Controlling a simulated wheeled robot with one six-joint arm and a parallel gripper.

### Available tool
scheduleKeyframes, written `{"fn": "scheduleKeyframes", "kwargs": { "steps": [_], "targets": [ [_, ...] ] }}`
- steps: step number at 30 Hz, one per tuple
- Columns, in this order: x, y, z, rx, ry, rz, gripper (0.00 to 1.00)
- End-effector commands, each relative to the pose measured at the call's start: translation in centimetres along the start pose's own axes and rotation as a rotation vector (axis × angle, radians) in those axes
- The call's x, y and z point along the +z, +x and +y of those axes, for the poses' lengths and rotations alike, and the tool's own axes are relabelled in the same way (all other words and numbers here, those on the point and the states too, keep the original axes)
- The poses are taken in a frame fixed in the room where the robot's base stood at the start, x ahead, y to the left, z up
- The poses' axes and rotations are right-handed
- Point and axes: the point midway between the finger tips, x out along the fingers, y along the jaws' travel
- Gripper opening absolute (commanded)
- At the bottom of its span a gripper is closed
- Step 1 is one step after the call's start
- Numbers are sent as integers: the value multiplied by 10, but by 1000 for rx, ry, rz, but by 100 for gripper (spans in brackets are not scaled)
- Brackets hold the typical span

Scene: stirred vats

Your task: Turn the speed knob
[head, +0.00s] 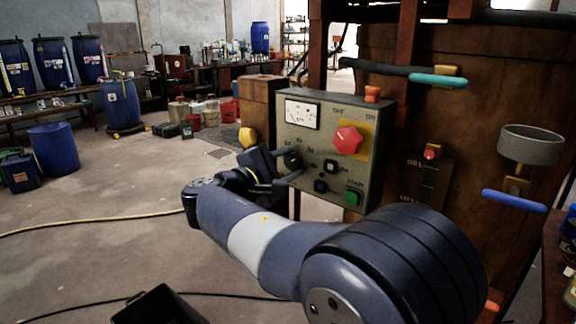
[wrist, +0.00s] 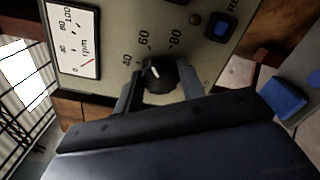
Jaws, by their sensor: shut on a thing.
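The black speed knob (wrist: 160,78) sits on the grey control panel (wrist: 120,15) in the wrist view, with a white pointer mark and the numbers 40, 60 and 80 around it. The pointer is turned roughly between 40 and 60. My gripper (wrist: 160,88) is shut on the knob, one finger on each side. In the head view the knob (head: 292,160) shows at the left of the panel (head: 312,132), with my gripper (head: 291,165) reaching it from the left. My gripper hides part of the scale there.
The panel also carries a dial meter (head: 301,115), a red rotary switch (head: 347,140), a green button (head: 353,196) and a blue button (wrist: 221,27). A yellow hose (head: 90,224) crosses the floor at left. A blue handle (head: 514,201) juts out at right.

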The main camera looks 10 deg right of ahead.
Motion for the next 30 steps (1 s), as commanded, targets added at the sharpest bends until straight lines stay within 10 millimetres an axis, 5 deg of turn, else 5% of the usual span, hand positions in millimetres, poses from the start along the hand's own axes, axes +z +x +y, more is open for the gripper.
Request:
{"fn": "scheduleKeyframes", "kwargs": {
  "steps": [6,7,14,23,30],
  "targets": [
    [0,0,0,-1,-1,0,15],
    [0,0,0,-1,-1,1,39],
    [0,0,0,-1,-2,0,58],
    [0,-2,0,0,-2,1,59],
    [-1,-36,1,3,-2,5,59]
  ]
}}
